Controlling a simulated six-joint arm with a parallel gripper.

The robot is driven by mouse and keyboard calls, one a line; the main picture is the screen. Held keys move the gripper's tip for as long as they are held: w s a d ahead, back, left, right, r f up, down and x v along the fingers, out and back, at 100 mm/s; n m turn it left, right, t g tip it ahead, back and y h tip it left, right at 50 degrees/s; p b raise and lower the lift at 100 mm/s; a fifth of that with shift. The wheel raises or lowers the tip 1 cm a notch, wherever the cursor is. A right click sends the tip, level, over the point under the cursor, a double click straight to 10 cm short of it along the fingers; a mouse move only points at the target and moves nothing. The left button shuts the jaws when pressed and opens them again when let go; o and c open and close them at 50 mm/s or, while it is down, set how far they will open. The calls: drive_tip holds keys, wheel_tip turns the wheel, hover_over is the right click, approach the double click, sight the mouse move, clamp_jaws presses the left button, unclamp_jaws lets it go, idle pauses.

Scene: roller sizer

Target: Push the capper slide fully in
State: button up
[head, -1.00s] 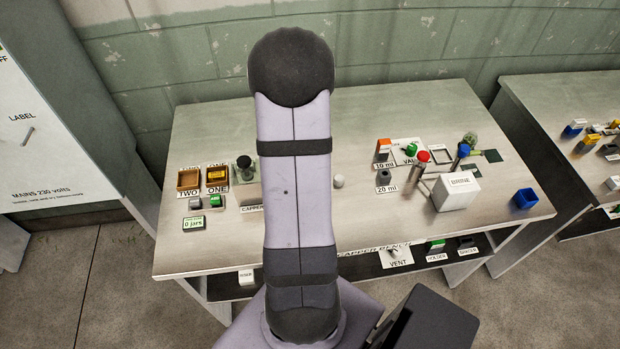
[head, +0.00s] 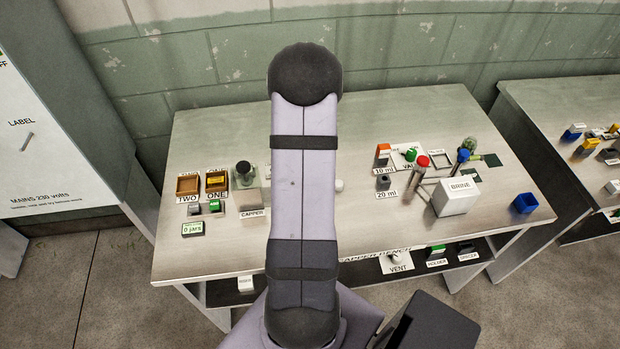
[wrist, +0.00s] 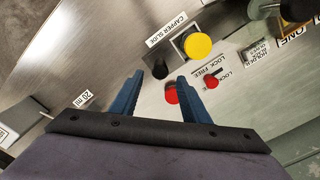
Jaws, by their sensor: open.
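In the wrist view, a yellow round knob (wrist: 198,45) on a grey mount stands beside the CAPPER SLIDE label (wrist: 166,30), ahead of my gripper (wrist: 160,77). I take this knob to be the capper slide's. How far in the slide stands, I cannot tell. My gripper's two blue fingers are spread apart with nothing held between them. The yellow knob is beyond the fingertips, a little to the right, and apart from them.
In the wrist view, a red knob (wrist: 171,95) appears between the fingers, and a red lever (wrist: 211,82) sits by the LOCK and FREE labels. A black knob (wrist: 160,68) is near the left fingertip. A white BRINE box (head: 457,195) stands at the bench's right.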

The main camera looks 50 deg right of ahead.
drive_tip(key=shift+f+p, duration=0.9)
drive_tip(key=shift+f, duration=2.45)
